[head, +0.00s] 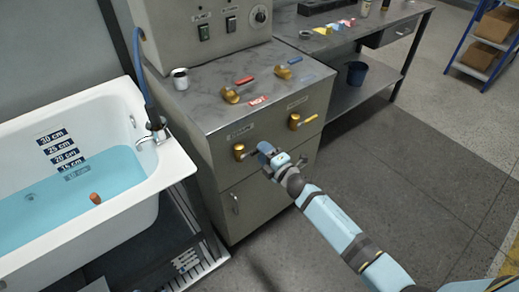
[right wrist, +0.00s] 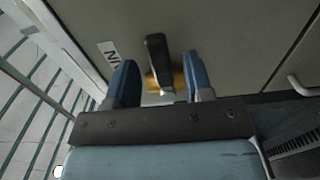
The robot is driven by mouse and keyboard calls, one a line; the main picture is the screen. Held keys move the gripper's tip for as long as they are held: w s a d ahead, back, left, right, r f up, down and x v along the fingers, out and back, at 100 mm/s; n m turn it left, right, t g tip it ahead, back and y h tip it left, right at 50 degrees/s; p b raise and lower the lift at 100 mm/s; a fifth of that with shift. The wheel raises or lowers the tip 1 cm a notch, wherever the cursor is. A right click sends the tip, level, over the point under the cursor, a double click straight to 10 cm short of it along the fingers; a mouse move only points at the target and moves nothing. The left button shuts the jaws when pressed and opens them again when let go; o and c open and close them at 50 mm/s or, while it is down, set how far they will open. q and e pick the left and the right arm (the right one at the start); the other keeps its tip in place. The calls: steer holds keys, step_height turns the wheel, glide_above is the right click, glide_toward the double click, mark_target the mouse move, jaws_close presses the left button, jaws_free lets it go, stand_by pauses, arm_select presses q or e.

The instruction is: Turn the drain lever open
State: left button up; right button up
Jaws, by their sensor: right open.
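The drain lever (head: 240,152) is a brass valve with a dark handle on the front of the grey cabinet, under a label that reads like "DRAIN" (head: 240,133). My right gripper (head: 266,158) is just to the right of it in the head view and partly hides the handle. In the right wrist view, the lever's dark handle (right wrist: 156,55) and brass base lie between the two blue fingers of the open right gripper (right wrist: 162,80), with gaps on both sides. My left gripper is not in view.
A second brass lever (head: 302,121) is on the cabinet front to the right. Two more valves, with red and blue handles, stand on the cabinet top (head: 200,100). The white bathtub (head: 172,168) with blue water is at left. Floor in front of the cabinet is clear.

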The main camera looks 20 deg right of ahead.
steer(key=shift+x, duration=1)
steer(key=shift+w, duration=0.25)
jaws_close()
